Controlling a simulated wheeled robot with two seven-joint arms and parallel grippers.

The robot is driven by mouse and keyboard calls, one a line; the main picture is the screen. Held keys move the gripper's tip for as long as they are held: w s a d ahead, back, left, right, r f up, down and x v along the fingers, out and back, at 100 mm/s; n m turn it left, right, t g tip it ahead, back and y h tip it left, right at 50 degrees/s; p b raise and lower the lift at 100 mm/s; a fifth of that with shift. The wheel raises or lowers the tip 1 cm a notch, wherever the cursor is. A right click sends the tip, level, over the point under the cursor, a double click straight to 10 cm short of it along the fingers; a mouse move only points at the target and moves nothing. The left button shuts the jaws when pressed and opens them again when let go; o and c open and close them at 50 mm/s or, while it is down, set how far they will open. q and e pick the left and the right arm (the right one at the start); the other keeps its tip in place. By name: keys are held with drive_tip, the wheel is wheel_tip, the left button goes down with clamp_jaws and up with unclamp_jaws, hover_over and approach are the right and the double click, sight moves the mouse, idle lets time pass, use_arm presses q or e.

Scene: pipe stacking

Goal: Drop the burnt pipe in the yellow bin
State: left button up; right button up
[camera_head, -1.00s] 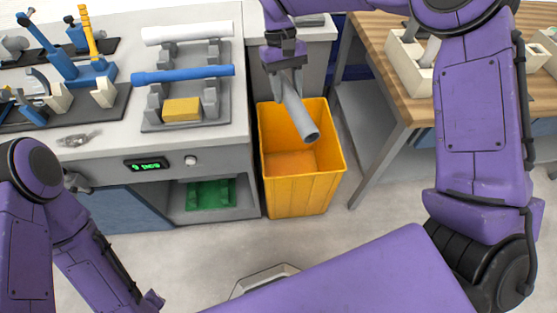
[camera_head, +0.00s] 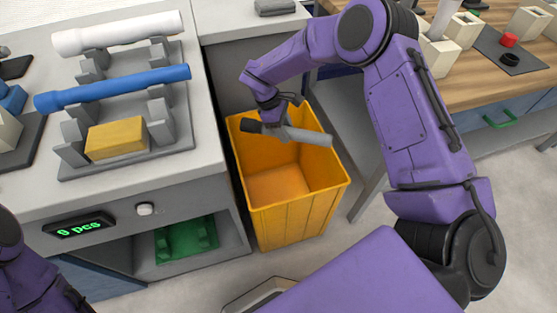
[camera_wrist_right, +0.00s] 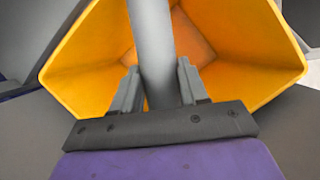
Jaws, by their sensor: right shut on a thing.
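The burnt pipe (camera_head: 312,137) is grey with a dark left end. In the head view it lies nearly level across the mouth of the yellow bin (camera_head: 290,220). My right gripper (camera_head: 284,130) is shut on the pipe's middle, above the bin's opening. In the right wrist view the grey pipe (camera_wrist_right: 152,45) runs between the two fingers (camera_wrist_right: 156,90), with the yellow bin's walls (camera_wrist_right: 240,50) beyond. The bin's visible floor looks empty. Of my left arm, only links show at the lower left; its gripper is out of view.
A wooden table (camera_head: 485,80) stands at the right.

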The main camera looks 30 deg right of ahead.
drive_tip(key=shift+s+d+f, duration=0.15)
drive_tip(key=shift+d+f, duration=0.15)
drive_tip(key=shift+f, duration=0.3)
wheel_tip(320, 180, down, 6)
drive_tip(key=b, duration=0.3)
drive_tip(key=shift+r, duration=0.25)
drive_tip(key=o, duration=1.2)
drive_tip(key=shift+r, duration=0.1)
drive_tip(key=p+v, duration=0.1)
drive_tip(key=v, duration=0.9)
drive_tip(key=shift+a+r, duration=0.2)
drive_tip(key=shift+r, duration=0.05)
